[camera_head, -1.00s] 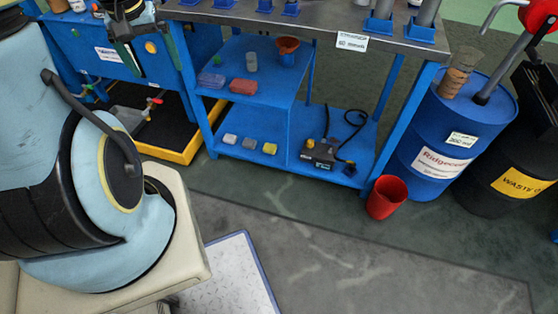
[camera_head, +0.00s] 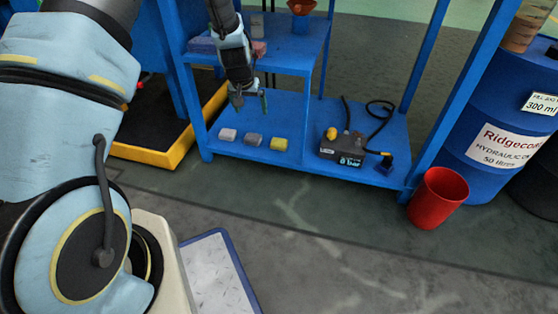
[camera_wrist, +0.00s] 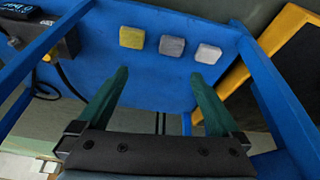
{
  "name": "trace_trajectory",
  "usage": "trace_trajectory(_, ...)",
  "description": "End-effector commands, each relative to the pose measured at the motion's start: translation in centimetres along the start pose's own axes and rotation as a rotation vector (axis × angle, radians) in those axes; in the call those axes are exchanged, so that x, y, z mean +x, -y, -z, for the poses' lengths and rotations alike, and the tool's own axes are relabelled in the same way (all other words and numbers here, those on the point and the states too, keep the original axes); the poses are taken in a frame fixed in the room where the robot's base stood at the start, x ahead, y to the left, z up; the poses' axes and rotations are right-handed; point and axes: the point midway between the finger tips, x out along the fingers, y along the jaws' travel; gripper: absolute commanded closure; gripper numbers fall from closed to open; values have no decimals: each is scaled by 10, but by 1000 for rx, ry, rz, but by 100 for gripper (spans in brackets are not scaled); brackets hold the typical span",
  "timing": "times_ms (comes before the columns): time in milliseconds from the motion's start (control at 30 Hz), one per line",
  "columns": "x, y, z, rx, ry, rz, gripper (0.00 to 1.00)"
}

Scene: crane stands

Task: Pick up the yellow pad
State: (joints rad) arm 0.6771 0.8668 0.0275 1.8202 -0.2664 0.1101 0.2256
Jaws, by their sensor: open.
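The yellow pad (camera_head: 278,144) lies on the lower blue shelf (camera_head: 305,115), at the right end of a row of three pads. In the wrist view the yellow pad (camera_wrist: 132,38) is at the left end of the row. A grey pad (camera_head: 253,139) is in the middle and a pale pinkish pad (camera_head: 228,134) at the other end. My gripper (camera_head: 250,103) is open and empty, above and behind the row, in front of the upper shelf. In the wrist view its green fingers (camera_wrist: 160,85) are spread wide, with the pads beyond the fingertips, untouched.
A dark device with a cable (camera_head: 343,147) sits right of the pads on the lower shelf. Blue posts and the upper shelf (camera_head: 295,50) frame the space. A red bucket (camera_head: 438,197) and a blue drum (camera_head: 495,130) stand right. A yellow-edged tray (camera_head: 170,150) lies left.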

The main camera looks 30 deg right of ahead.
Motion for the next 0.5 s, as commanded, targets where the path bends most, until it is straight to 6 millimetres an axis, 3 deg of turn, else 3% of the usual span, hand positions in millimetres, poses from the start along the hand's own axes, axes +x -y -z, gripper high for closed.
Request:
trace_trajectory(33,39,-20,-4,33,-5,-8,0)
trace_trajectory(133,77,-47,-4,77,-23,-16,0)
trace_trajectory(300,109,-71,-5,112,-41,-24,0)
trace_trajectory(500,141,-75,-5,118,-44,-24,0)
